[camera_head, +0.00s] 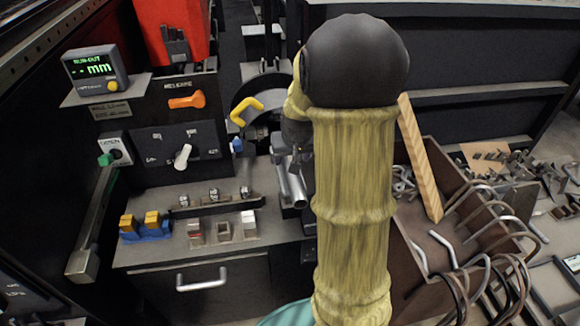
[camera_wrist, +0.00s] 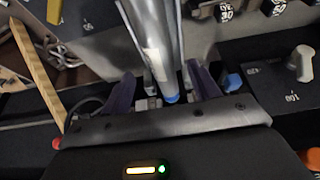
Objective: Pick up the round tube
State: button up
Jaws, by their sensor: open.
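In the wrist view a shiny grey round tube (camera_wrist: 168,45) runs from the top edge down between the two purple fingers of my gripper (camera_wrist: 162,78). The fingers stand apart, one on each side, and I cannot tell whether either touches it. A blue piece shows at the tube's lower end. In the head view the tube (camera_head: 298,190) sticks out over the machine's right edge, its open end toward the camera. My own arm hides most of my gripper there.
A wooden strip (camera_head: 419,158) leans in a brown bin (camera_head: 408,262) of bent rods at the right. The control panel (camera_head: 160,145) with knobs stands at the left, above a bench (camera_head: 150,253) with small blocks. Loose metal parts lie at the far right.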

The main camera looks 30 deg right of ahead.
jog(key=x, duration=0.4)
jog(key=shift+w+d+f, duration=0.1)
jog(key=shift+w+f, duration=0.1)
jog(key=shift+w, duration=0.1)
jog(key=shift+c, duration=0.4)
grip_shut()
jog(key=shift+r, duration=0.1)
jog(key=shift+s+r, duration=0.15)
jog(key=shift+r, duration=0.25)
notch_tip(320, 180, up, 6)
jog(key=shift+r, duration=0.1)
jog(key=s+a, duration=0.2)
jog(key=s, duration=0.7)
jog(key=s+a+b, duration=0.1)
jog(key=s+a, duration=0.2)
jog(key=s, duration=0.7)
jog(key=shift+a, duration=0.25)
